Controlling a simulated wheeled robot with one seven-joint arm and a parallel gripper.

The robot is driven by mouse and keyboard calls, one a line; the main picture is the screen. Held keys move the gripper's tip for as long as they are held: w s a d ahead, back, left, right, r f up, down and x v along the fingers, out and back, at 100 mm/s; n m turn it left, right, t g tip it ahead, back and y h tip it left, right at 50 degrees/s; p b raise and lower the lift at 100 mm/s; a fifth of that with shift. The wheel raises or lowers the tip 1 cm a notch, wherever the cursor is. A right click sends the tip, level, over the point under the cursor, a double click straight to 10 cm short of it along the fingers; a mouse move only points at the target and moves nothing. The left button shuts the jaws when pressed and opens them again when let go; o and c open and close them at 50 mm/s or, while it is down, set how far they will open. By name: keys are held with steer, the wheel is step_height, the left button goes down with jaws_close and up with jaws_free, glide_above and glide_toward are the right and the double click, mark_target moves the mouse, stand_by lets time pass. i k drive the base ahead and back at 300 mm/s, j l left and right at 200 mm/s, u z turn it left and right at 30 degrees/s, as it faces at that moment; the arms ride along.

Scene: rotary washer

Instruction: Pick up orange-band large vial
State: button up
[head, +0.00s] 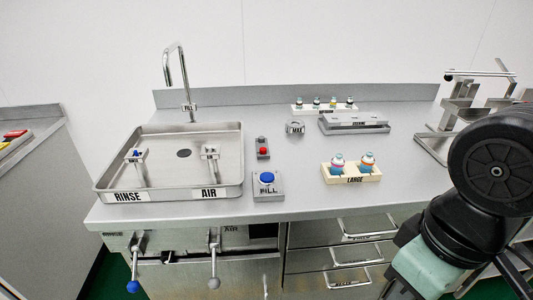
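The orange-band large vial (368,161) stands upright in the right place of a cream rack (350,181) labelled LARGE. Another large vial (338,163), with a pinkish band, stands in the left place of the same rack. Both have pale tops and blue near the base. The rack sits on the grey counter, right of the middle. My arm shows at the right edge, to the right of the rack and near the camera. The fingertips of my gripper do not show, and nothing is seen touching the vials.
A sink tray (228,182) with RINSE and AIR fixtures is at left under a tap (181,70). A blue FILL button (267,178) is left of the rack. A grey block (354,124) and small-vial rack (325,109) lie behind. A metal stand (455,110) is at right.

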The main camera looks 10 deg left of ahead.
mark_target(368, 162)
steer(key=i+l+u, duration=0.2)
steer(key=i+l, duration=0.2)
steer(key=i+l+u, duration=0.25)
steer(key=i+l, duration=0.15)
steer(key=l, duration=0.15)
